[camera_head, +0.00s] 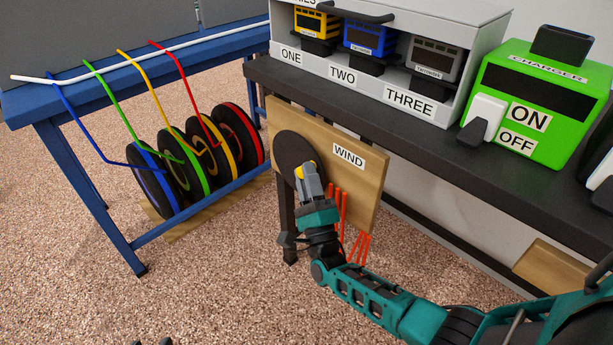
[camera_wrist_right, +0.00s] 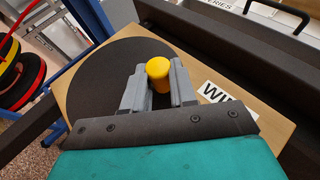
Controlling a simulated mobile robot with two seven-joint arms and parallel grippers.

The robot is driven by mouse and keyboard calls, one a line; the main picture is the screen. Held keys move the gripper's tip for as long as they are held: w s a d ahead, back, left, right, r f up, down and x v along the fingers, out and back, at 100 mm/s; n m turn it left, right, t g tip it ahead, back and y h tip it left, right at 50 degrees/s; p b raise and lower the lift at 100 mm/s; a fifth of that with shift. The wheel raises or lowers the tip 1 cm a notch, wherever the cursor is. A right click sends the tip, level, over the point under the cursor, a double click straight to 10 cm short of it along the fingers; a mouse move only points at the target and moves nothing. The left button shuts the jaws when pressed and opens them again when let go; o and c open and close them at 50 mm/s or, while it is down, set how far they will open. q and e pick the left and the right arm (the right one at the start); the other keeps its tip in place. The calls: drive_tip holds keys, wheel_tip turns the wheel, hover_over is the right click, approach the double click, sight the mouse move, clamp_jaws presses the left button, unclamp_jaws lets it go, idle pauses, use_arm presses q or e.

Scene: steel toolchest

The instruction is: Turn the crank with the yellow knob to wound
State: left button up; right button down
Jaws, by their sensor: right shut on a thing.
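The crank is a dark round disc (camera_head: 292,150) on a wooden board (camera_head: 352,188) labelled WIND. Its yellow knob (camera_head: 299,172) stands out from the disc and is mostly hidden by my right gripper (camera_head: 308,178) in the head view. In the right wrist view, the yellow knob (camera_wrist_right: 159,73) sits between the two grey fingers of my right gripper (camera_wrist_right: 157,82), which is shut on it. The disc (camera_wrist_right: 112,75) lies behind the fingers there. Only small dark tips at the bottom edge of the head view may be my left gripper (camera_head: 151,342).
A dark bench (camera_head: 400,120) above carries a grey rack (camera_head: 385,88) and a green charger (camera_head: 540,95). Floor in front is clear.

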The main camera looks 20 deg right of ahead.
drive_tip(key=c, duration=0.9)
unclamp_jaws()
drive_tip(key=d+v, duration=0.1)
drive_tip(key=v, duration=0.6)
drive_tip(key=shift+s+a, duration=0.25)
drive_tip(key=shift+a, duration=0.3)
drive_tip(key=shift+f, duration=0.15)
